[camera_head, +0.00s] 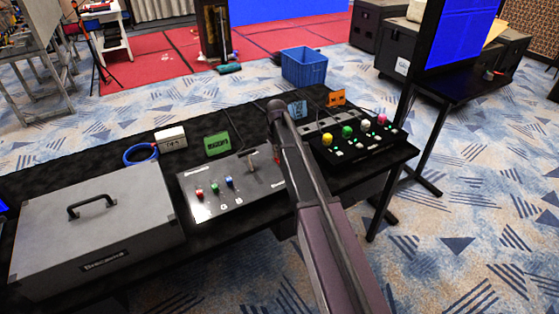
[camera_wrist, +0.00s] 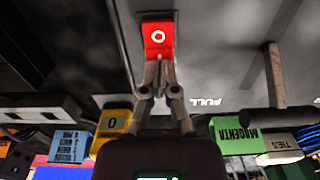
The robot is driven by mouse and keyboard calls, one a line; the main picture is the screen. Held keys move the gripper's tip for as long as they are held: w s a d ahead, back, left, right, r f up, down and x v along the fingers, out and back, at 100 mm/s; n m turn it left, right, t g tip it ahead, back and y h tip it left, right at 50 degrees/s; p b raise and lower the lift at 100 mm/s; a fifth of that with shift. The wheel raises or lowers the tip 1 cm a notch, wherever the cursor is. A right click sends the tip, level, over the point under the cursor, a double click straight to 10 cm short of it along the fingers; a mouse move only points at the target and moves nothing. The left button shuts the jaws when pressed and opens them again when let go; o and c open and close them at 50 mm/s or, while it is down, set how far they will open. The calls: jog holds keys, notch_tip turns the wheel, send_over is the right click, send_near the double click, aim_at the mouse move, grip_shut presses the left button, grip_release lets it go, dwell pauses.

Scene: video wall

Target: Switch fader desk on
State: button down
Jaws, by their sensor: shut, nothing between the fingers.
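The fader desk (camera_head: 210,208) is a silver panel on the black table, with red, green and blue knobs and an upright lever (camera_head: 252,162). A red rocker switch (camera_wrist: 158,36) marked with a white circle shows in the wrist view. A small red bit shows beside my arm at the desk's right end in the head view. My gripper (camera_wrist: 159,66) is shut and empty, its fingertips at the switch's lower edge in the picture. I cannot tell if they touch it. In the head view my arm hides the gripper and the desk's right end.
A black console (camera_head: 355,150) with coloured knobs stands right of my arm. A grey case (camera_head: 95,235) stands at the left. A green box (camera_head: 217,144), an orange box (camera_head: 336,98) and a white box (camera_head: 171,138) line the table's back. A blue crate (camera_head: 304,67) is on the floor.

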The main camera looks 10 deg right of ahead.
jog(key=shift+f, duration=0.2)
dwell(0.3)
jog(key=shift+r+p, duration=3.4)
jog(key=shift+r, duration=0.15)
jog(key=s+r+m+p, duration=0.2)
jog(key=s+m, duration=0.1)
jog(key=s, duration=2.6)
jog(key=shift+d+r+m, duration=0.2)
jog(key=shift+r+m, duration=0.05)
jog(key=shift+m, duration=0.05)
